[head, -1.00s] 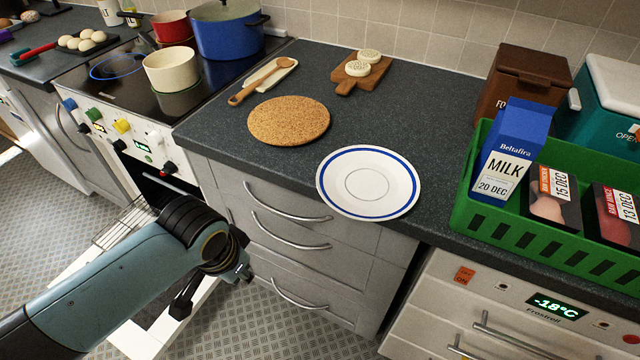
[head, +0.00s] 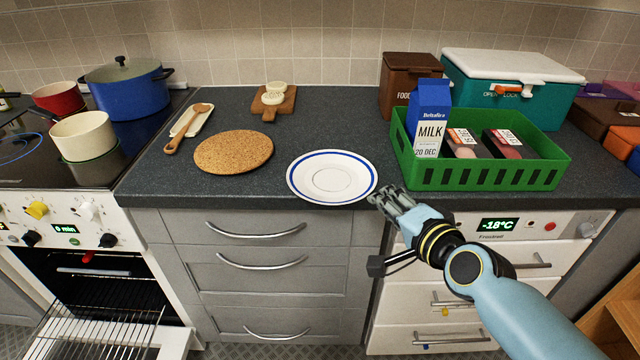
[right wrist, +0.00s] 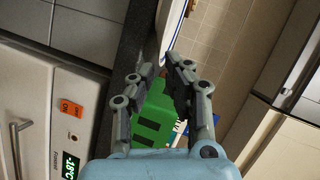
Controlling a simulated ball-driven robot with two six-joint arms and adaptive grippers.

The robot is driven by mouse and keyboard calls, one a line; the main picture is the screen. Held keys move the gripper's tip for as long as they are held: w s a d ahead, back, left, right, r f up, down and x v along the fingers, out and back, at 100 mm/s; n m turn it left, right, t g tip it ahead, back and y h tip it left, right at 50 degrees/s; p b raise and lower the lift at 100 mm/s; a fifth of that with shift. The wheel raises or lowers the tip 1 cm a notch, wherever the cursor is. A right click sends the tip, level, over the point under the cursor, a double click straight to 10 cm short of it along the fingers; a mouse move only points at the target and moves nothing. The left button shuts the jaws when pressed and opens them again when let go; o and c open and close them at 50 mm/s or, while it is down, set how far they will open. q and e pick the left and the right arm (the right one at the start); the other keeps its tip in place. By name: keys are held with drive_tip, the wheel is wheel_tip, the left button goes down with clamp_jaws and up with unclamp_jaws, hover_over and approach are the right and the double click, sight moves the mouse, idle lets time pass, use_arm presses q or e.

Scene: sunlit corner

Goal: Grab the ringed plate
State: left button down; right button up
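The ringed plate (head: 332,177), white with a blue band near its rim and a thin inner ring, lies flat on the dark worktop, its near rim at the front edge. My right gripper (head: 386,198) is just off the plate's near right rim, in front of the worktop edge. Its fingers are apart and nothing is held. In the right wrist view a slice of the plate (right wrist: 172,28) shows just beyond the fingertips (right wrist: 160,66); I cannot tell whether they touch it. My left gripper is out of view.
A green crate (head: 480,178) with a milk carton (head: 430,115) and meat packs stands right of the plate. A cork mat (head: 234,152) lies to its left. A wooden board (head: 274,104) is behind.

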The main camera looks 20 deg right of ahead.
sight(372, 190)
drive_tip(key=x, duration=0.4)
drive_tip(key=b+x, duration=0.1)
drive_tip(key=x, duration=0.1)
drive_tip(key=shift+w+d, duration=0.15)
drive_tip(key=shift+d, duration=0.2)
clamp_jaws()
drive_tip(key=shift+r, duration=0.1)
